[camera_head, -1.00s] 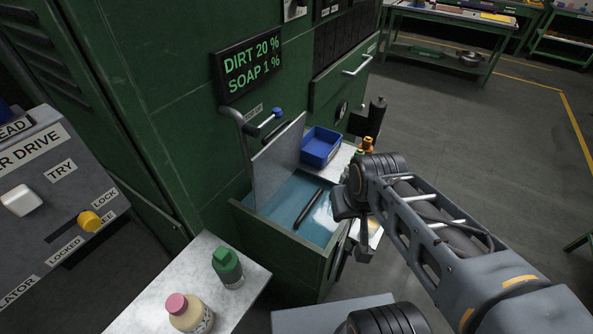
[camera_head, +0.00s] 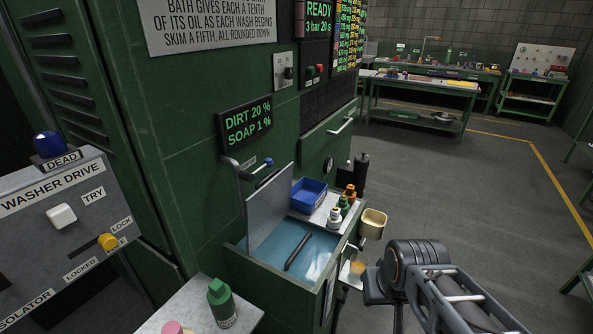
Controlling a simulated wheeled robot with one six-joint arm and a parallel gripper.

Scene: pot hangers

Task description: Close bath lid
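The bath (camera_head: 285,282) is a green open-topped tank at the front of the green washer, holding blue liquid. Its lid looks to be the grey flat panel (camera_head: 268,212), standing upright along the bath's left side, so the bath is open. A dark rod-like object (camera_head: 299,252) lies in the bath. My gripper (camera_head: 378,290) is to the right of the bath, apart from the lid, at the end of my arm. Its fingers are small, dark and partly hidden, so I cannot tell whether it is open or shut.
A blue tray (camera_head: 308,195) and small bottles (camera_head: 335,217) stand on a shelf behind the bath. A beige cup (camera_head: 373,223) is right of them. A green bottle (camera_head: 222,302) stands on a pale table in front.

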